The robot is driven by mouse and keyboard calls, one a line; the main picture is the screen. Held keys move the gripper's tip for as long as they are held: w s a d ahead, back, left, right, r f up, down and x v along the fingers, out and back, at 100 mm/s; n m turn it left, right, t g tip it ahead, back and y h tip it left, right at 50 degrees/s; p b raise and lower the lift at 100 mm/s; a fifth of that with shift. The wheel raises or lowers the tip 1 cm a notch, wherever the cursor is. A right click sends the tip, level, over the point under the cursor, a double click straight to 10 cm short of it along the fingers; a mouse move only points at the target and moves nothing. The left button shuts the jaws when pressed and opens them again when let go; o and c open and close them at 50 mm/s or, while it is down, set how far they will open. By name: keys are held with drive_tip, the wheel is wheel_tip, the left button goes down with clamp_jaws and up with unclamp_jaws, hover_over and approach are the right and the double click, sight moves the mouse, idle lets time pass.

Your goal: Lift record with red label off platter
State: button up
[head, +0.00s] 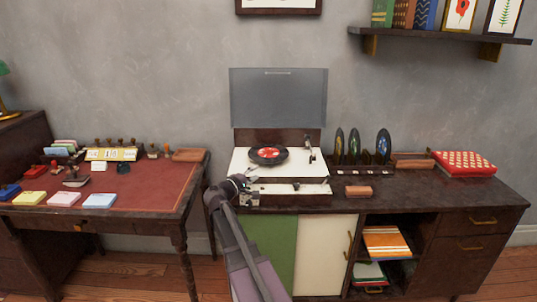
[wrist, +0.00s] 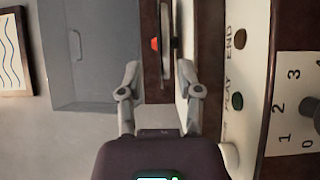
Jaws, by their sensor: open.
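The record with the red label (head: 267,153) lies flat on the platter of the white turntable (head: 310,168) in the head view. My gripper (head: 248,178) is at the turntable's front left, apart from the record and to its lower left. In the wrist view my gripper (wrist: 157,72) is open, with nothing between its fingers. That view is turned sideways, and a thin dark edge, probably the record or platter, shows just beyond the fingertips. A small orange-red piece (wrist: 154,43) shows beside it; I cannot tell what it is.
The turntable's grey lid (head: 278,98) stands raised behind it. The tonearm (head: 308,150) is at the platter's right. A rack of upright records (head: 354,146) stands to the right. Control buttons (wrist: 237,101) show close in the wrist view. A red-topped desk (head: 150,190) is at left.

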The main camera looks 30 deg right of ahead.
sight(268, 172)
drive_tip(key=shift+x, duration=1.7)
drive_tip(key=shift+d, duration=0.1)
drive_tip(key=shift+x, duration=2.45)
drive_tip(key=shift+r, duration=0.1)
clamp_jaws()
